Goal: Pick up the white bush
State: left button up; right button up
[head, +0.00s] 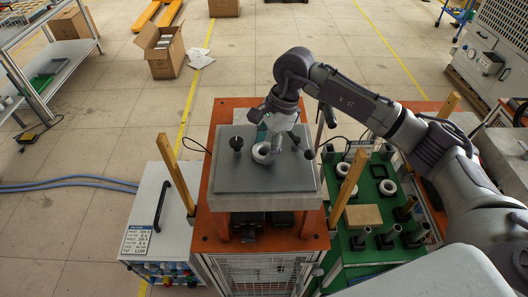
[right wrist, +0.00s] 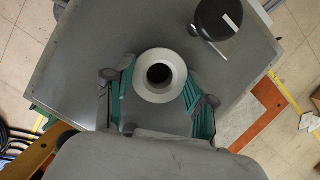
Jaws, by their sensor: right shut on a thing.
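The white bush (head: 261,153) is a ring-shaped part with a dark centre hole. It is at the grey top plate (head: 235,178) of the orange-framed heater; whether it touches the plate or is just above it I cannot tell. My right gripper (head: 270,146) reaches down over the plate and is shut on the bush. In the right wrist view the bush (right wrist: 160,75) sits between the two green-padded fingers of the gripper (right wrist: 160,92), its hole facing the camera. My left gripper is not in view.
Wooden posts (head: 175,174) rise around the heater. A white control box (head: 150,215) stands at the left.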

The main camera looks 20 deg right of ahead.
aim_at(258, 152)
jog(key=shift+r, duration=0.1)
jog(key=shift+r+b, duration=0.55)
jog(key=shift+b, duration=0.05)
notch_tip(258, 152, up, 3)
jog(key=shift+w+a+f+b, duration=0.1)
jog(key=shift+w+b, duration=0.05)
jog(key=shift+b, duration=0.85)
jog(key=w+a+r+b, duration=0.4)
jog(key=w+a+r, duration=0.25)
jog(key=w, duration=0.25)
notch_tip(258, 152, up, 8)
jog(key=p, duration=0.6)
jog(key=shift+p, duration=0.3)
jog(key=shift+f, duration=0.15)
